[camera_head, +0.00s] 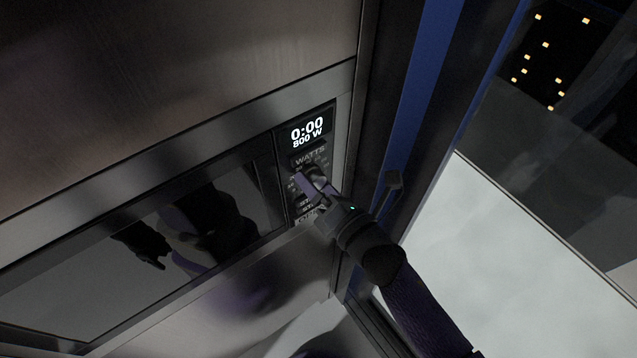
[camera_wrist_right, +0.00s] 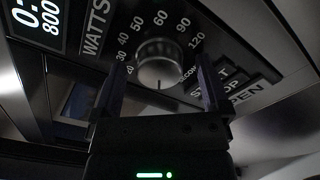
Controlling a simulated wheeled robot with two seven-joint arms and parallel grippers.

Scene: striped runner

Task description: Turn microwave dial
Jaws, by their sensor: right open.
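The built-in microwave (camera_head: 150,245) has a dark glass door and a control panel at its right end. Its lit display (camera_head: 307,132) reads 0:00 and 800 W. The round silver dial (camera_wrist_right: 159,63) shows in the right wrist view, ringed by numbers. My right gripper (camera_head: 313,187) is at the panel and covers the dial in the head view. In the right wrist view my right gripper (camera_wrist_right: 160,88) is open, one finger on each side of the dial. I cannot tell whether the fingers touch it. My left gripper is not in view.
Flat buttons (camera_wrist_right: 228,85) sit beside the dial, one marked OPEN. A wood-grain cabinet panel (camera_head: 170,60) is above the microwave. A dark and blue upright frame (camera_head: 425,90) stands close on the right. A pale surface (camera_head: 490,260) lies beyond it.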

